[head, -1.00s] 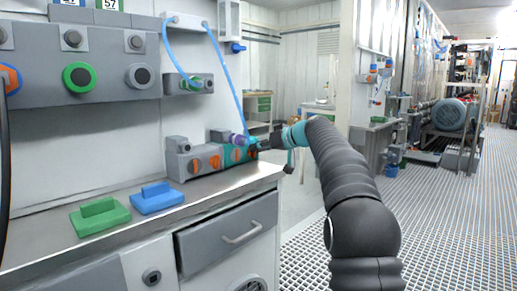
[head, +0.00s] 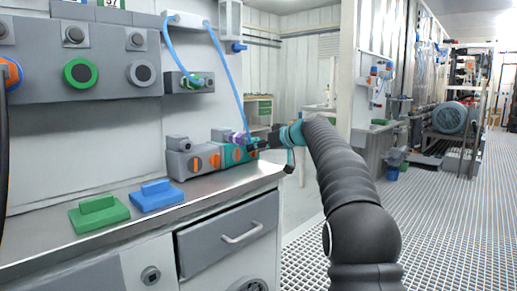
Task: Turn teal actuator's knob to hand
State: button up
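A row of actuator blocks stands on the back of the counter, grey at the left and teal at the right. Which way the knob points is too small to tell.
A blue hose (head: 231,77) hangs down close behind my gripper. A green block (head: 99,213) and a blue block (head: 157,196) lie on the counter (head: 205,186). Floor grating is open at the right.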

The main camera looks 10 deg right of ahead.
jog(key=shift+d, duration=0.1)
jog(key=shift+s+d+r, duration=0.2)
jog(key=shift+s+d, duration=0.1)
jog(key=shift+s, duration=0.05)
jog(key=v, duration=1.1)
jog(key=shift+a, duration=0.1)
